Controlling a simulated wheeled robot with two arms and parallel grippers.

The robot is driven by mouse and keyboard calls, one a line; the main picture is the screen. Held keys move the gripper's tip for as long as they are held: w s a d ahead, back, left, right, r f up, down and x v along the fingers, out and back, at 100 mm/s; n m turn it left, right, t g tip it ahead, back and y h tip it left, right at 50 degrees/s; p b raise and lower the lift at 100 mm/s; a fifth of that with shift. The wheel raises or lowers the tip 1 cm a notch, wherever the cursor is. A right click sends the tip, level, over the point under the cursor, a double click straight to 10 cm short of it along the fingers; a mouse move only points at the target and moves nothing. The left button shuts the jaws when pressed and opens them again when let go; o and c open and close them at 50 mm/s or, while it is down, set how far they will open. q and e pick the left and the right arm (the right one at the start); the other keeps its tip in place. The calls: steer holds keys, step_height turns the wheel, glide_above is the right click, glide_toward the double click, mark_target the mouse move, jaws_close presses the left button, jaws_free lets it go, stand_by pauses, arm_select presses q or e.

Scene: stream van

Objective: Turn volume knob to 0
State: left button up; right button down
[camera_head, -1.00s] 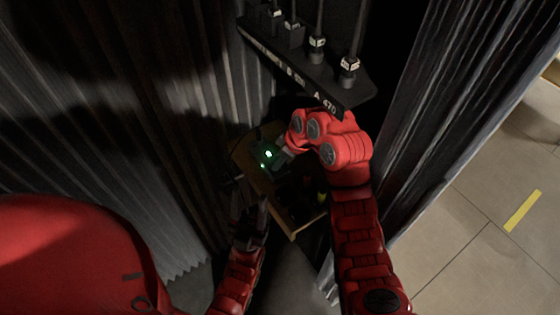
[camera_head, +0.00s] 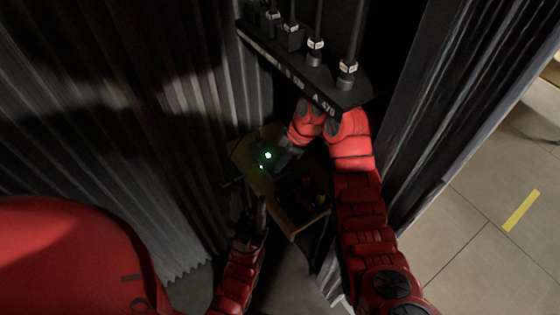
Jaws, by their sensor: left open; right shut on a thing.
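A dark device (camera_head: 267,163) with a bright green light and a smaller one stands on a small wooden shelf. The volume knob cannot be made out in the dark. My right gripper (camera_head: 280,159) reaches in from the right, just beside the green lights. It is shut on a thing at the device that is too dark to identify. My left gripper (camera_head: 245,193) is lower, open, near the shelf's left side. Its fingers are dark and hard to separate from the background.
The wooden shelf (camera_head: 291,232) has dark items on it. A black rack (camera_head: 300,75) with several plugged cables hangs above my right arm. Dark corrugated curtains stand at left and right. Tiled floor (camera_head: 480,230) with a yellow strip (camera_head: 521,210) is at the right.

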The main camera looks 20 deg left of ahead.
stand_by(0.3)
steer(key=c, duration=0.8)
jaws_free()
